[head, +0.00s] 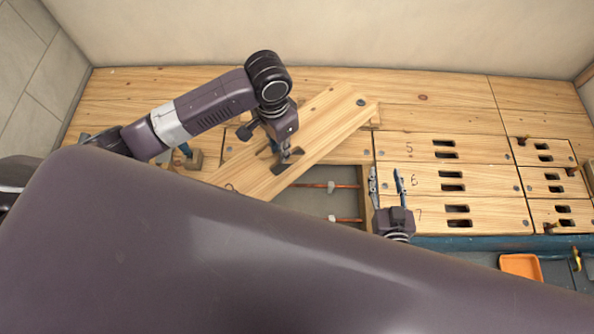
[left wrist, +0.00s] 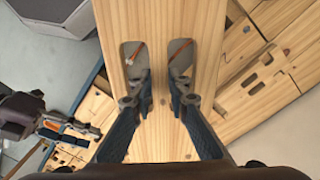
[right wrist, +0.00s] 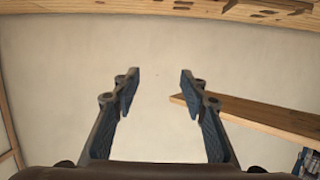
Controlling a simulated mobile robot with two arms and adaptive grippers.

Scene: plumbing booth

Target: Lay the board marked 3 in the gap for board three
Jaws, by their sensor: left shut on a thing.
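My left gripper (head: 287,156) is shut on a long pale wooden board (head: 335,118). It grips the bar between the board's two slots, which show clearly in the left wrist view (left wrist: 158,95). The board lies diagonally in the head view, over the floor opening (head: 318,203), where copper pipes show. A dark mark near its lower left end is too small to read. The board covers part of the opening; my own arm hides more of it. My right gripper (head: 387,186) is open and empty, right of the opening; it also shows in the right wrist view (right wrist: 157,95).
Fixed boards marked 5 (head: 425,150), 6 (head: 480,181) and 7 (head: 490,212) lie right of the opening. Small slotted boards (head: 545,152) are at the far right. An orange tray (head: 521,266) sits at lower right. A wall (head: 350,40) stands behind.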

